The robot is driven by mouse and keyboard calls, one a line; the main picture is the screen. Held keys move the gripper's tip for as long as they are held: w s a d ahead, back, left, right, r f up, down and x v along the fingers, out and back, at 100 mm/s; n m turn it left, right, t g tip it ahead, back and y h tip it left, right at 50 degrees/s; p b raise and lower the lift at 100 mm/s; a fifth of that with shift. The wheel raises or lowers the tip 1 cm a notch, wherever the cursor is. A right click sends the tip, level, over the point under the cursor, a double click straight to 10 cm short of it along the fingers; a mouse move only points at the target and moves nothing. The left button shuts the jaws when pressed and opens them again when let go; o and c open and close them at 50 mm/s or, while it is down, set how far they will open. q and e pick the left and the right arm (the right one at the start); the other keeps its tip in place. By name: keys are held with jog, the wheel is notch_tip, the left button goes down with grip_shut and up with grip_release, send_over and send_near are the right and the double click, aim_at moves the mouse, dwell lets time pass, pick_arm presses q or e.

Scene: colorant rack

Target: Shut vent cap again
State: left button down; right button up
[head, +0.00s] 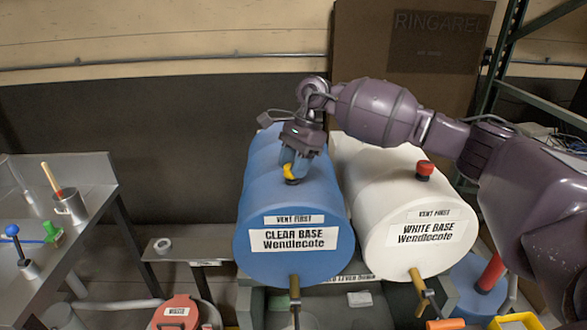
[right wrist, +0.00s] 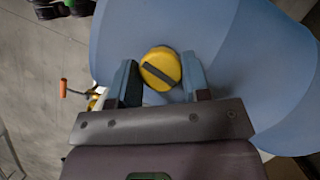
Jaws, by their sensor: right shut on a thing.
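The yellow vent cap (head: 289,172) sits on top of the blue drum (head: 270,200), whose labels read "VENT FIRST" and "CLEAR BASE Wendlecote". My right gripper (head: 295,162) reaches down from above and is shut on the cap. In the right wrist view the round yellow cap (right wrist: 160,68), with a dark bar across its top, lies between the two blue-grey fingers (right wrist: 159,78). The cap's underside and its seat are hidden, so I cannot tell how far it is turned. My left gripper is not in view.
A white drum (head: 410,215) labelled "WHITE BASE" stands to the right, with a red cap (head: 425,170) on top. Brass-coloured taps (head: 294,288) stick out in front. A metal bench (head: 85,190) is at left and a red waste can (head: 175,312) below.

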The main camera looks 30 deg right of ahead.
jog(key=m+t+b, duration=0.1)
jog(key=m+b, duration=0.1)
jog(key=shift+f+m, duration=0.15)
jog(key=shift+m, duration=0.25)
jog(key=m, duration=0.1)
jog(key=m+t+b, duration=0.1)
jog(key=m, duration=0.1)
jog(key=shift+s+m+t+h, duration=0.1)
jog(key=shift+m+t+h, duration=0.2)
jog(key=m, duration=0.2)
jog(key=m+t+b, duration=0.1)
jog(key=m, duration=0.1)
jog(key=shift+a+m+t+h+b, duration=0.1)
jog(key=shift+m+t+h+b, duration=0.2)
jog(key=shift+h, duration=0.1)
jog(key=m+h, duration=0.1)
jog(key=m, duration=0.2)
jog(key=shift+b, duration=0.4)
jog(key=shift+m+t+h, duration=0.3)
jog(key=shift+m+t, duration=0.1)
jog(key=shift+m, duration=0.5)
jog(key=o, duration=0.9)
